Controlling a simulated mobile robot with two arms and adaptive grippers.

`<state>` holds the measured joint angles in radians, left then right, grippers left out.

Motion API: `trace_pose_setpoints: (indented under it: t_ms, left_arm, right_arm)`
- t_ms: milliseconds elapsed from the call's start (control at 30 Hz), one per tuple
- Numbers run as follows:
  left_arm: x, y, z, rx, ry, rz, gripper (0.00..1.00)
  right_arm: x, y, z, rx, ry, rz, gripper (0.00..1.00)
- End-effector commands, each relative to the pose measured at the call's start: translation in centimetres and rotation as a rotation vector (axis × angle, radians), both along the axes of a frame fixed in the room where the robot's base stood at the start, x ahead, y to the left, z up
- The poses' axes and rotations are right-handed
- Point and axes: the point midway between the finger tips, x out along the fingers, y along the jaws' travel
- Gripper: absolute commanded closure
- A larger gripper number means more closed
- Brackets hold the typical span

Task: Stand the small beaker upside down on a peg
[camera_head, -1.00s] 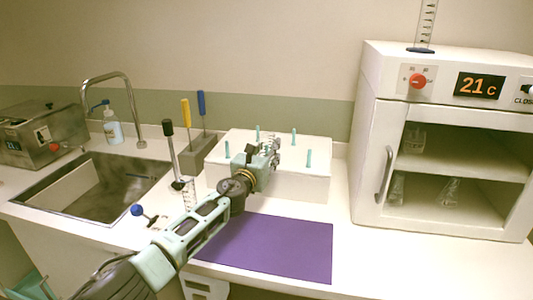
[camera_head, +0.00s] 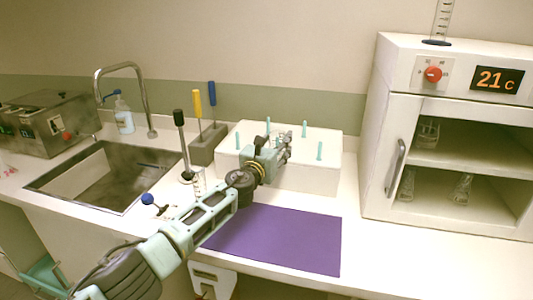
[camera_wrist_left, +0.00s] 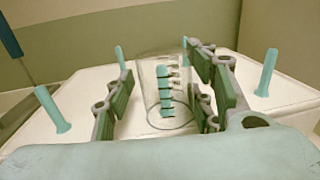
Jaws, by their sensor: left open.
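The small beaker (camera_wrist_left: 150,92) is clear glass with teal marks. In the left wrist view it stands between the fingers of my left gripper (camera_wrist_left: 165,95), above the white peg block. The fingers are apart, with a gap visible beside the glass. In the head view my left gripper (camera_head: 284,148) is over the block (camera_head: 312,176) and largely hides the beaker. Teal pegs (camera_head: 320,151) stand up from the block; in the left wrist view pegs show on both sides (camera_wrist_left: 267,72) and behind the glass. I cannot tell whether a peg is inside the beaker.
A purple mat (camera_head: 280,240) lies in front of the block. The sink (camera_head: 100,178) is to the left, with a tool holder (camera_head: 208,148) between. A white oven (camera_head: 376,160) with glassware inside stands to the right.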

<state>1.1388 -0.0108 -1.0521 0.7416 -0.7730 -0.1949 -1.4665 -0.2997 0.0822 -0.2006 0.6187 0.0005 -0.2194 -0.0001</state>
Motion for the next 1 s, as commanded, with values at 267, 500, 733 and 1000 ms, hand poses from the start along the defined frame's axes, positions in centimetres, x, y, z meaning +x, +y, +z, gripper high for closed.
trace_pose_setpoints:
  t_ms: [267,500,733,1000]
  left_arm:
    - [-2.5,1.0,-1.9,0.013,0.022,-0.010,0.41]
    - [-5.1,2.6,-1.6,0.012,0.019,-0.003,0.41]
    - [-8.0,4.1,-1.0,0.008,0.010,0.000,0.41]
    - [-10.4,5.2,-0.3,0.003,0.003,0.000,0.41]
  right_arm:
    - [0.0,0.1,-0.1,0.001,-0.001,-0.001,0.60]
    - [0.0,0.2,-0.1,0.002,-0.001,-0.001,0.60]
    - [0.0,0.2,-0.1,0.002,-0.001,-0.001,0.60]
    - [0.0,0.2,0.0,0.002,-0.001,-0.001,0.60]
